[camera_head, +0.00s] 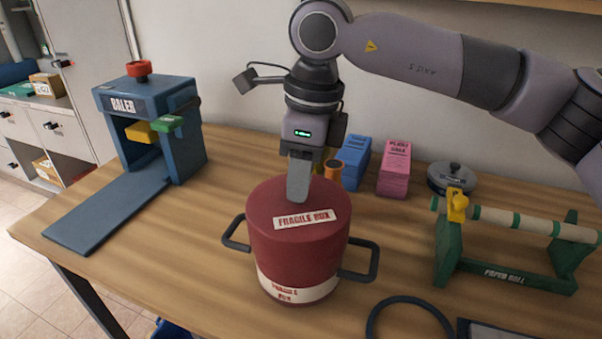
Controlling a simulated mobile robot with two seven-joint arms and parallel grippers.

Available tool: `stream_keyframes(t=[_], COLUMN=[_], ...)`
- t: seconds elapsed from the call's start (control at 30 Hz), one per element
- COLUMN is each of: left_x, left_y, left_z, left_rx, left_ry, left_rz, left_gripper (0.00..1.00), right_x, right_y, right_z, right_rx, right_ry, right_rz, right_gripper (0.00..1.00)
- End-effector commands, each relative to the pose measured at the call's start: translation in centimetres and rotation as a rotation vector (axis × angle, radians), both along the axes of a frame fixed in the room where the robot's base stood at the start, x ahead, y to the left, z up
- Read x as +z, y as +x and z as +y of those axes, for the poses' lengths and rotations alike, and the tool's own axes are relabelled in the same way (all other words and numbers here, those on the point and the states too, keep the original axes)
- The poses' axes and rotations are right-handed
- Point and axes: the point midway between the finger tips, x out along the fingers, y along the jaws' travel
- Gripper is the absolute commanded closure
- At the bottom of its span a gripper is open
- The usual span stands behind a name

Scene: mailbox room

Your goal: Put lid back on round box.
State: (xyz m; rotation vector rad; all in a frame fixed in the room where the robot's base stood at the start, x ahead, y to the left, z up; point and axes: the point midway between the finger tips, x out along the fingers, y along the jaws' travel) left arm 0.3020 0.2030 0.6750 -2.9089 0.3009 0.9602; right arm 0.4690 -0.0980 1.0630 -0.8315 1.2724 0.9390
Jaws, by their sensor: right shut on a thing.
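The round box (300,286) is dark red, with a white "Fragile Box" band low on its side and a dark handle on each side. It stands upright on the table. Its red lid (268,206) has a white "Fragile Box" label and is at the top of the box, roughly level; I cannot make out a gap between them. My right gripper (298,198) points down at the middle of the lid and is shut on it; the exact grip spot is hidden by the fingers. My left gripper is not in view.
A blue baler (160,125) stands at the left. Blue (352,160) and pink (395,168) stacks and a round grey tin (452,178) stand behind. A green paper roll stand (505,275) is right. A dark ring (410,303) lies at the front.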

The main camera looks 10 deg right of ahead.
Motion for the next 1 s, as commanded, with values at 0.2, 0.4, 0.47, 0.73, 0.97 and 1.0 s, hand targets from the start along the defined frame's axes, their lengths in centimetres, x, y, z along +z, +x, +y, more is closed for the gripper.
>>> stream_keyframes(t=[0.2, 0.4, 0.47, 0.73, 0.97, 1.0], left_x=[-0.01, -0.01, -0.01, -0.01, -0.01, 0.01], left_y=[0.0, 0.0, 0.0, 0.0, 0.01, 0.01], left_z=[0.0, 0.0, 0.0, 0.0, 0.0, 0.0], left_rx=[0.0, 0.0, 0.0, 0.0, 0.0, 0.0], left_ry=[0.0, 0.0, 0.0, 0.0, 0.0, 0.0], left_rz=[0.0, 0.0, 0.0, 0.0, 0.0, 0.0], left_gripper=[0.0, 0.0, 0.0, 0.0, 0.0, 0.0], right_x=[0.01, 0.0, 0.0, -0.03, -0.02, 0.01], right_y=[0.0, 0.01, 0.01, 0.0, 0.01, 0.0], right_z=[0.01, 0.01, 0.0, -0.01, -0.01, -0.01], right_rx=[0.0, 0.0, 0.0, 0.0, 0.0, 0.0], right_ry=[0.0, 0.0, 0.0, -0.001, -0.001, -0.001], right_rz=[0.0, 0.0, 0.0, 0.0, 0.0, 0.0], right_gripper=[1.0, 0.46, 0.42, 0.17, 0.17, 0.17])
